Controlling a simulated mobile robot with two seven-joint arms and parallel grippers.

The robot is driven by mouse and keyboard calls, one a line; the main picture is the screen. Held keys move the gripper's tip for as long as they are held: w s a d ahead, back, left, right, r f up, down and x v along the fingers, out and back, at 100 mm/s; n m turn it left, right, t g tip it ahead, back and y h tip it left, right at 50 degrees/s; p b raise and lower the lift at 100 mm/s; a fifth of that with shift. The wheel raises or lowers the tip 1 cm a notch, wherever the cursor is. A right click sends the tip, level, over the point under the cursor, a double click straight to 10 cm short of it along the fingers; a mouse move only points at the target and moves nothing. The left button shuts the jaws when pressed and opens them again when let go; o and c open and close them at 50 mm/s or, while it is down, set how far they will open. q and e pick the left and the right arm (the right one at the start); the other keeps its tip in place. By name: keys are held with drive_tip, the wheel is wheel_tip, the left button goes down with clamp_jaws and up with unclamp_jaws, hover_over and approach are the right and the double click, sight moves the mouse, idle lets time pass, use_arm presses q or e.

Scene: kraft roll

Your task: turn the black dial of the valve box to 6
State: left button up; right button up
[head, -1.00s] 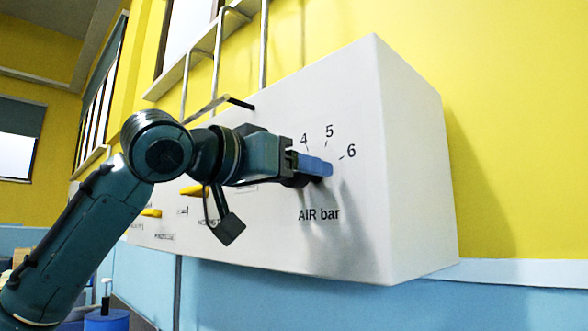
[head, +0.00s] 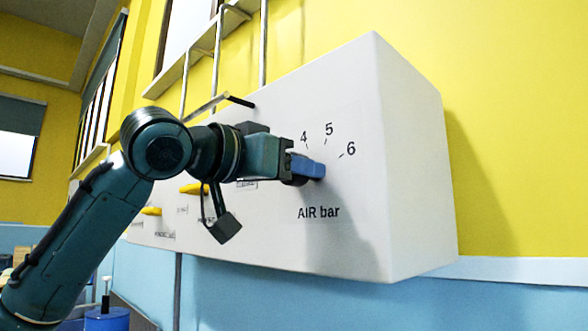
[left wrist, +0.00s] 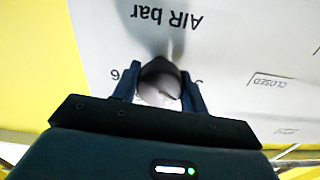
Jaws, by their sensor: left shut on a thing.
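The white valve box (head: 415,180) hangs on the yellow wall, with "AIR bar" and the marks 4, 5 and 6 on its front. My left gripper (head: 308,168) reaches in from the left with its blue fingers at the box front, just left of and below these marks. In the left wrist view the gripper (left wrist: 160,92) is shut on the round dark dial (left wrist: 160,68), with a finger on each side. In the head view the fingers hide most of the dial, and its pointer cannot be read. My right gripper is not in view.
Yellow handles (head: 193,189) and small labels sit further left on the box front, behind my arm. Metal pipes (head: 263,45) run up the wall above the box. A blue container (head: 107,319) stands at the lower left. Space below the box is clear.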

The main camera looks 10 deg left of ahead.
use_arm(q)
drive_tip(key=m, duration=0.6)
drive_tip(key=shift+m, duration=0.4)
drive_tip(key=m, duration=0.3)
drive_tip(key=shift+m, duration=0.3)
drive_tip(key=m, duration=0.3)
drive_tip(key=shift+m, duration=0.3)
drive_tip(key=m, duration=1.1)
drive_tip(key=shift+m, duration=0.4)
drive_tip(key=o, duration=1)
drive_tip(key=shift+a, duration=0.1)
